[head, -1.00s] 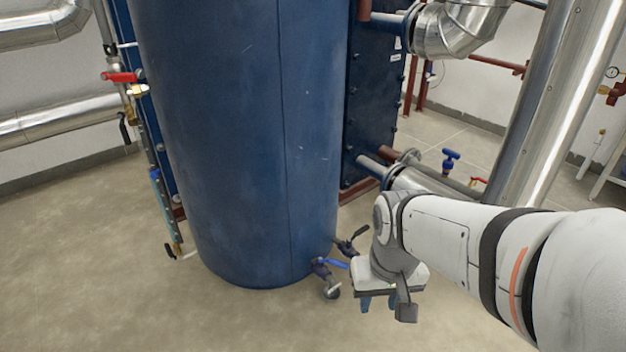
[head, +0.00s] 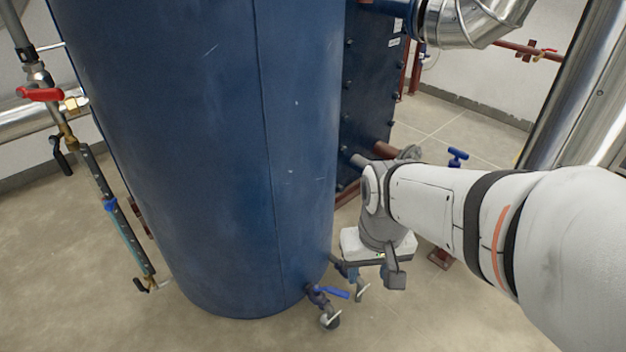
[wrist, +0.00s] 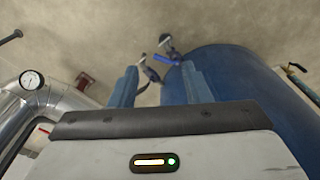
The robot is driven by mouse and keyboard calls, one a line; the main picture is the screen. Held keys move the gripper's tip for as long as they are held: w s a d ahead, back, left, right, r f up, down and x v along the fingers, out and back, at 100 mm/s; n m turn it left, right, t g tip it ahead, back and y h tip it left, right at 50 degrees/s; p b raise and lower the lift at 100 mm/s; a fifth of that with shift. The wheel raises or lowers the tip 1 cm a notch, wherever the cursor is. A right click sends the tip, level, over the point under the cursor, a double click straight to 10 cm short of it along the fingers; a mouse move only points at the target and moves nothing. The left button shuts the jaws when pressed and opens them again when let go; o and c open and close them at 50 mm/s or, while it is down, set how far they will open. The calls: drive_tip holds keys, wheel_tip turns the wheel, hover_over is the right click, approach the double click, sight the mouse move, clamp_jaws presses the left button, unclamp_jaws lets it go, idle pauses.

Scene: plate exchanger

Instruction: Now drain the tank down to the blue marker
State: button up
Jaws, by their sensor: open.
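The blue tank (head: 205,150) fills the centre-left of the head view and the right of the wrist view (wrist: 245,85). A sight tube (head: 128,238) stands at its left, with a blue marker (head: 110,204) and cyan liquid inside; the exact level against the marker is hard to tell. A drain valve with a blue handle (head: 331,292) is low on the tank; the handle also shows in the wrist view (wrist: 167,60). A second, dark valve beside it is mostly hidden by my gripper (head: 358,290). My gripper is open and empty, its fingers (wrist: 158,72) on either side of these valves in the wrist picture, not visibly touching.
A red-handled valve (head: 40,94) sits above the sight tube. A blue-handled valve (head: 457,156) stands behind my arm. Silver pipes (head: 470,20) and a plate exchanger (head: 368,100) are behind the tank. The floor in front is clear.

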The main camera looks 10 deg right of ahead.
sight(330, 290)
drive_tip(key=w+d+f+m+g+y+p, duration=0.2)
drive_tip(key=w+f+m+g+y+p, duration=0.15)
drive_tip(key=w+f+m+y, duration=1.05)
drive_tip(key=w+d+f+m+t+y+p, duration=0.1)
drive_tip(key=d+f+m+t, duration=0.35)
drive_tip(key=f, duration=0.95)
drive_tip(key=w+d+f+m+t+y+p, duration=0.15)
drive_tip(key=f+m+t, duration=0.45)
drive_tip(key=f, duration=0.8)
drive_tip(key=shift+n+t+h, duration=0.35)
drive_tip(key=shift+t, duration=0.15)
drive_tip(key=b+x, duration=0.2)
drive_tip(key=x, duration=0.6)
drive_tip(key=shift+f, duration=0.1)
clamp_jaws()
drive_tip(key=shift+s, duration=0.1)
